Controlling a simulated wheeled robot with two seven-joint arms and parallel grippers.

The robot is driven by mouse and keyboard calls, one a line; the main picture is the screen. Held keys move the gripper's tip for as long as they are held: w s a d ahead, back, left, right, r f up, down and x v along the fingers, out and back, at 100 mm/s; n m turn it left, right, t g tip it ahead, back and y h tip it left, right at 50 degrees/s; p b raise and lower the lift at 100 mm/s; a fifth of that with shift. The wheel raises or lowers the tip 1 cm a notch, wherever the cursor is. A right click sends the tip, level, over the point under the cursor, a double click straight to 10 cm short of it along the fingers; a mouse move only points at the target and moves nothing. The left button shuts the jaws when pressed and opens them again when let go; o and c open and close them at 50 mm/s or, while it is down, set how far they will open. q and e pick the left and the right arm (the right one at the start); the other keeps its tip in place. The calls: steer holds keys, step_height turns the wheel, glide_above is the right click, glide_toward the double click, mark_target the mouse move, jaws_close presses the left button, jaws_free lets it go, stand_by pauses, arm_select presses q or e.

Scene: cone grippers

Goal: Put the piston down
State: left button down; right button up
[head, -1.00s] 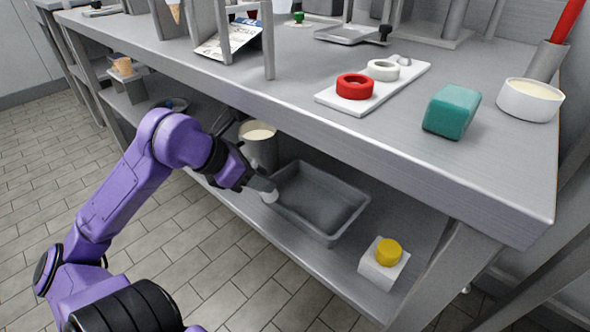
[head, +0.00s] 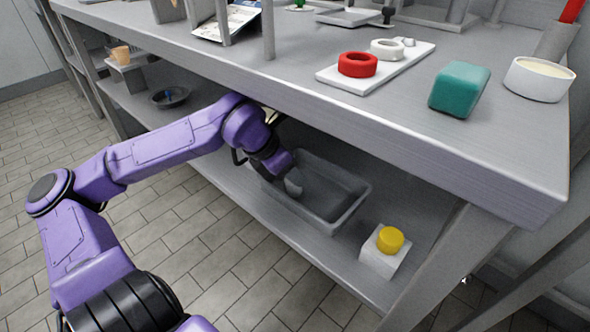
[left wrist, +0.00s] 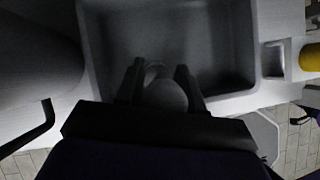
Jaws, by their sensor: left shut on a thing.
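My left gripper (head: 284,172) reaches under the tabletop, over the left part of a grey tray (head: 352,212) on the lower shelf. It is shut on a pale grey, rounded piece, which I take to be the piston (head: 293,186). In the left wrist view the piston (left wrist: 167,96) sits between the two dark fingers of the gripper (left wrist: 160,78), with the tray (left wrist: 240,45) beyond. I cannot tell whether the piston touches the tray floor. The rest of the tray looks empty. My right gripper is not in view.
A white block with a yellow button (head: 390,239) stands right of the tray. The tabletop edge (head: 400,130) overhangs the shelf. A dark bowl (head: 170,97) is farther left on the shelf. A teal block (head: 459,88) and a red ring (head: 357,64) are on top.

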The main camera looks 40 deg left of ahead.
arm_select(q)
steer(key=shift+w+d+r+g+y, duration=0.15)
steer(key=shift+w+g, duration=0.1)
steer(key=shift+g, duration=0.2)
steer(key=shift+w+d+f+g+y, duration=0.1)
steer(key=shift+w+g+y, duration=0.1)
steer(key=shift+g, duration=0.25)
steer(key=shift+f+b, duration=0.3)
steer(key=shift+b, duration=0.45)
steer(key=shift+r, duration=0.1)
steer(key=c, duration=0.7)
jaws_free()
